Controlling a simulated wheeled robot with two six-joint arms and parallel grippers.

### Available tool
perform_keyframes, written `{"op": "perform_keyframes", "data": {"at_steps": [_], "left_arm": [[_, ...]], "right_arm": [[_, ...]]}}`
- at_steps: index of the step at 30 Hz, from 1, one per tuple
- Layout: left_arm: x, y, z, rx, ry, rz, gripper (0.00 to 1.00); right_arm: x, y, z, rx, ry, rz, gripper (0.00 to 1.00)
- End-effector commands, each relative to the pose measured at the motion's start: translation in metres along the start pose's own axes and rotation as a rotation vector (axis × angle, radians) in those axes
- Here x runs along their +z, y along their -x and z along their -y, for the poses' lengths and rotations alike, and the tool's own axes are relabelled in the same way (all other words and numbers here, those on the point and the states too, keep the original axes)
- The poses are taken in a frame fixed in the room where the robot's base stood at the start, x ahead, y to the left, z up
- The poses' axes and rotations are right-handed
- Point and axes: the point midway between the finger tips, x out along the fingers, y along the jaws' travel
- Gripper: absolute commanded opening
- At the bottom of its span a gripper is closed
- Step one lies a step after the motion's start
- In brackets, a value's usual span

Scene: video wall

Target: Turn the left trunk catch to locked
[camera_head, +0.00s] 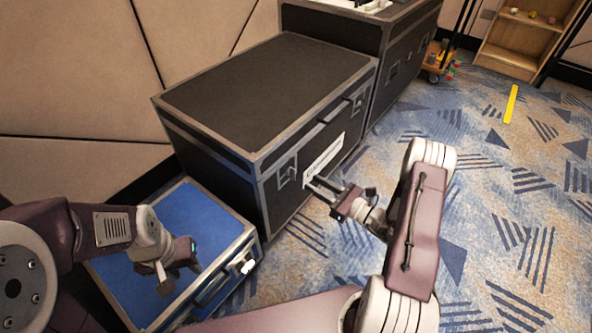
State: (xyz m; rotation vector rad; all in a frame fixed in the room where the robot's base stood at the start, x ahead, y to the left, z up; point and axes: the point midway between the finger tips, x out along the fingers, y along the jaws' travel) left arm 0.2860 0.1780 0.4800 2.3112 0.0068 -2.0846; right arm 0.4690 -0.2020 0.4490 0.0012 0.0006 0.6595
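The black trunk (265,90) with grey metal edges stands in the middle, its lid down. Its left catch (286,174) is a small metal plate at the left of the front face; its setting is too small to tell. A second catch (357,103) sits further right on the same face. My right gripper (312,186) is open, its two fingers apart and pointing at the trunk front, to the right of the left catch and below a white label (325,160). I cannot tell whether it touches the trunk. My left gripper (168,280) hangs over the blue-topped case; its fingers are unclear.
The blue-topped case (232,222) stands low at the left, close beside the black trunk. Another black case (405,58) adjoins the trunk at the back right. A wooden shelf (520,45) and an orange trolley (436,62) stand further back. The carpet (500,200) at right is clear.

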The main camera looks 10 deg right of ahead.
Motion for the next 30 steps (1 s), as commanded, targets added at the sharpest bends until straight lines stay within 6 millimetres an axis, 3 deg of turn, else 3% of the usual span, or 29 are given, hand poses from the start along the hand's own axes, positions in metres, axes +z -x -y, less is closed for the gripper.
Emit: {"op": "perform_keyframes", "data": {"at_steps": [6,12,21,24,30], "left_arm": [[0.003,-0.030,0.001,0.000,0.000,0.000,0.36],[0.004,-0.040,0.001,0.000,0.000,0.000,0.36],[0.004,-0.040,0.001,0.000,0.000,0.000,0.36],[0.004,-0.039,0.001,0.000,0.000,0.000,0.36],[0.004,-0.039,0.001,0.000,0.000,0.000,0.36]], "right_arm": [[-0.006,-0.047,-0.002,0.008,0.005,0.001,0.28],[-0.003,-0.073,-0.001,0.004,0.003,0.001,0.28],[0.000,-0.077,-0.001,0.002,0.000,0.000,0.28],[0.000,-0.077,-0.001,0.003,0.000,0.000,0.00],[0.000,-0.077,-0.001,0.003,-0.004,0.000,0.00]]}}
